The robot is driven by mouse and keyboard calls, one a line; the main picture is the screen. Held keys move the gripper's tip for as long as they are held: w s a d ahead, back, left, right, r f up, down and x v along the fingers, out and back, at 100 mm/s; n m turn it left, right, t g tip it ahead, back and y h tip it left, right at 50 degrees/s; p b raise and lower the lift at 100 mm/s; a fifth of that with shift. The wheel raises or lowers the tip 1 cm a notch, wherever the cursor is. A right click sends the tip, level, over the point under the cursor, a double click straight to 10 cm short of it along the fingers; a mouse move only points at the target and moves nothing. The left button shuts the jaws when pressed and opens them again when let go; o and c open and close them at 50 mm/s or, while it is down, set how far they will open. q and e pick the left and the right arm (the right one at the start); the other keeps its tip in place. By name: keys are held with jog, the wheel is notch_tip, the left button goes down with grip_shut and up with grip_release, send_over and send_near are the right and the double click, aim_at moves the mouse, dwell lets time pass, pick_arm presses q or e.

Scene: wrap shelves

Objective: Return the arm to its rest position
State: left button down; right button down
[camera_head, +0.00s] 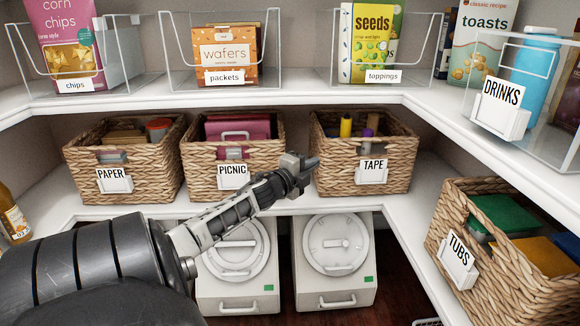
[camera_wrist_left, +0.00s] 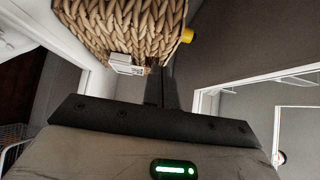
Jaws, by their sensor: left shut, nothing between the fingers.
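My left arm comes in from the lower left in the head view. Its gripper (camera_head: 304,166) is in front of the middle shelf, between the PICNIC basket (camera_head: 220,170) and the TAPE basket (camera_head: 375,178). The fingers are shut with nothing between them. In the left wrist view the closed fingers (camera_wrist_left: 161,85) point toward a woven basket (camera_wrist_left: 120,30) with a white label holder; I cannot tell whether they touch it. My right gripper is not in view.
The PAPER basket (camera_head: 125,190) stands at the left and the TUBS basket (camera_head: 500,270) at the right. Two white lidded bins (camera_head: 338,255) are below. A bottle (camera_head: 13,215) is at the left edge.

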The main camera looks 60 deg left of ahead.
pick_arm(q)
jog(key=p+v, duration=0.2)
jog(key=v, duration=0.5)
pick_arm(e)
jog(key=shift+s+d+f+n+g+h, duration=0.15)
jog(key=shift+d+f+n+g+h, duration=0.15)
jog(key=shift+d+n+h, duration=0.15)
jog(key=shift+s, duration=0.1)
